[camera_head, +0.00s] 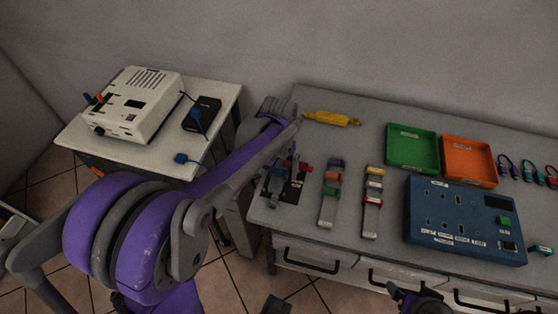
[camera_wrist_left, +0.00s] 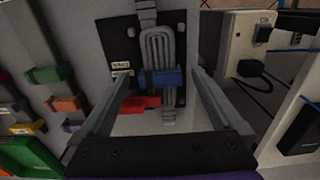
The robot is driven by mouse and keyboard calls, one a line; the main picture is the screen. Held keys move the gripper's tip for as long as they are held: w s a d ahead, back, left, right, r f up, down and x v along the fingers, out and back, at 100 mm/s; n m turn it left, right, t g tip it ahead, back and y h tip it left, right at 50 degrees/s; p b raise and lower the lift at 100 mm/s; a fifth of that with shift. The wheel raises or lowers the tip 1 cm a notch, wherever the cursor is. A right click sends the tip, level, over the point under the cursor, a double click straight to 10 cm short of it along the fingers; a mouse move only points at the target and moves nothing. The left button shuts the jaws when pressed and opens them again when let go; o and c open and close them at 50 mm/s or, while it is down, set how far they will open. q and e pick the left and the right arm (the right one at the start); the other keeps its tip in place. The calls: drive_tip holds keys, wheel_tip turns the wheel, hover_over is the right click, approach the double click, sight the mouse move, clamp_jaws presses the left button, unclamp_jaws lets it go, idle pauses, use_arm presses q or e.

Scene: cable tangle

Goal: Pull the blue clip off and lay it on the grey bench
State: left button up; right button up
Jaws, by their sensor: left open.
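The blue clip (camera_wrist_left: 160,78) sits around a looped grey cable bundle (camera_wrist_left: 157,45) on a black board (camera_wrist_left: 115,42), seen in the left wrist view. A red piece (camera_wrist_left: 140,104) lies beside the clip. My left gripper (camera_wrist_left: 160,74) is open, one finger on each side of the clip and bundle, with gaps showing. In the head view my left gripper (camera_head: 284,180) is over the left end of the grey bench (camera_head: 345,252), and it largely hides the clip. A dark part of my right arm (camera_head: 420,300) shows at the bottom edge; its jaws are unclear.
On the bench are strips with coloured clips (camera_head: 330,190), a yellow tool (camera_head: 332,119), a green tray (camera_head: 388,148), an orange tray (camera_head: 446,160) and a blue socket panel (camera_head: 465,252). A white side table (camera_head: 150,152) holds a white device (camera_head: 140,102). The bench's front strip is partly clear.

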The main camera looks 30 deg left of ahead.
sight(279, 172)
use_arm(q)
drive_tip(key=shift+f, duration=0.5)
drive_tip(key=c, duration=1.5)
drive_tip(key=shift+r, duration=0.25)
drive_tip(key=shift+r+p, duration=1.55)
drive_tip(key=shift+r, duration=0.6)
